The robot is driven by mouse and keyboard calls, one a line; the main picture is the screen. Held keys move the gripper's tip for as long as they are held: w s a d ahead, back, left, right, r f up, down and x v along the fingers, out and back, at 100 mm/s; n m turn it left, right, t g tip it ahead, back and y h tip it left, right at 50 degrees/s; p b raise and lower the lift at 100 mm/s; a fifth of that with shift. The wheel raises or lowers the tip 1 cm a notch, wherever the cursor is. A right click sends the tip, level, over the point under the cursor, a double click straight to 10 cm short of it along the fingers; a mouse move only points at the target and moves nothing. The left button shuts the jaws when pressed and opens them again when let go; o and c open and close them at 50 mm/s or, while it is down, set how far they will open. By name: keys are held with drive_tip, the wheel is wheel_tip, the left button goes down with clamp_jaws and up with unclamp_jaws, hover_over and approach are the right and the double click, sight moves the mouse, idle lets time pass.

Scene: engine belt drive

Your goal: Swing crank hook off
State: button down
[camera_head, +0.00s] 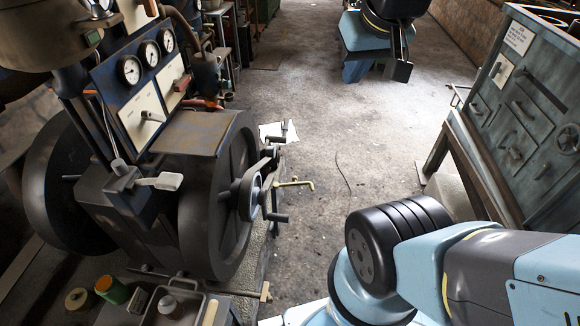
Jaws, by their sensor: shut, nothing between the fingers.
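A small yellowish crank-shaped hook (295,184) sticks out to the right of the engine's flywheel side, near the crank. The crank assembly (250,195) has a pale hub and dark handles (277,217), and sits in front of the large dark flywheel (215,200). The hook appears to meet the crank parts at its left end, but I cannot tell how it is attached. My blue and black arm (480,260) fills the lower right, apart from the hook. My gripper is not in this view.
Gauges (130,69) and a blue panel stand above the engine at left. A tray (190,290) with small items lies at its foot. A grey-green cabinet (530,110) stands at right. A blue and black machine (365,35) is at the far top. The middle floor is clear.

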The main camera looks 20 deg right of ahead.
drive_tip(key=shift+w+d, duration=0.15)
drive_tip(key=shift+w, duration=0.2)
